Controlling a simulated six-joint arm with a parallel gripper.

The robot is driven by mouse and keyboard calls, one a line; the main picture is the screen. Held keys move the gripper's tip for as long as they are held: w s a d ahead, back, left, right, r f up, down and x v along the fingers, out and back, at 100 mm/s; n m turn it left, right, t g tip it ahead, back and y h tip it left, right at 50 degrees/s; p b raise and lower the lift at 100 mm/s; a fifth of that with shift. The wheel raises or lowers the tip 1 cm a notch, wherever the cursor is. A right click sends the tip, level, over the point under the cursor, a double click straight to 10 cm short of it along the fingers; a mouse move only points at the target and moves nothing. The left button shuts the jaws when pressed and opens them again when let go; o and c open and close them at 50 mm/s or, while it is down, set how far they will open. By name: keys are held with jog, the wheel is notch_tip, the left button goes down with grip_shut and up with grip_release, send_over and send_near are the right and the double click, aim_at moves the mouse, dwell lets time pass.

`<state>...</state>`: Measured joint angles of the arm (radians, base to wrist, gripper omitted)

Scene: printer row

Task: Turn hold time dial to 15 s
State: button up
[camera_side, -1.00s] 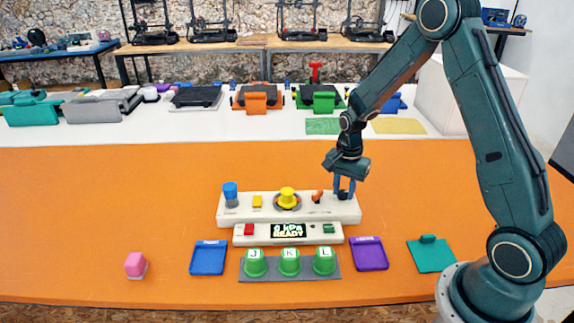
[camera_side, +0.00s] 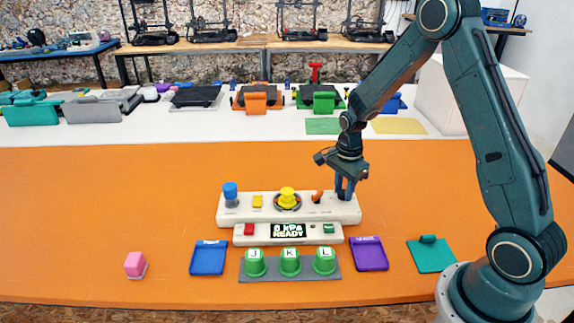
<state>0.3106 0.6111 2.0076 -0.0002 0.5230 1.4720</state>
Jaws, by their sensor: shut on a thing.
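The white control panel (camera_side: 270,215) stands on the orange table. My gripper (camera_side: 344,192) points down at the panel's right end, with its blue fingers shut on a control there. I take it to be the hold time dial; the fingers hide it, and its pointer and setting cannot be read. To its left are an orange lever (camera_side: 317,196), a yellow knob (camera_side: 287,195) on a dark ring, a yellow button (camera_side: 257,201) and a blue knob (camera_side: 230,191). The display (camera_side: 288,231) on the front unit reads "0 kPa READY".
Green cups (camera_side: 289,263) marked J, K and L stand in front. A blue tray (camera_side: 208,258), a purple tray (camera_side: 369,254), a teal tray (camera_side: 431,255) and a pink block (camera_side: 135,264) lie around. The orange table left of the panel is clear.

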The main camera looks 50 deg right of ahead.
aim_at(343, 194)
jog(key=o, duration=1)
jog(key=shift+c, duration=0.2)
notch_tip(343, 194, up, 14)
jog(key=shift+f, duration=0.1)
jog(key=s+a+r+n+t, duration=0.3)
jog(key=s+a+r+n, duration=0.5)
jog(key=s+r+n, duration=0.15)
jog(key=s+a+r+n+t, duration=0.1)
jog(key=s+a+n, duration=0.1)
jog(key=s+n, duration=0.3)
jog(key=s+a+r+n+t, duration=0.1)
jog(key=s+a+n, duration=0.1)
jog(key=s+n, duration=0.4)
jog(key=shift+s+a+r+t, duration=0.2)
jog(key=shift+s+a+t, duration=0.15)
jog(key=shift+s, duration=0.3)
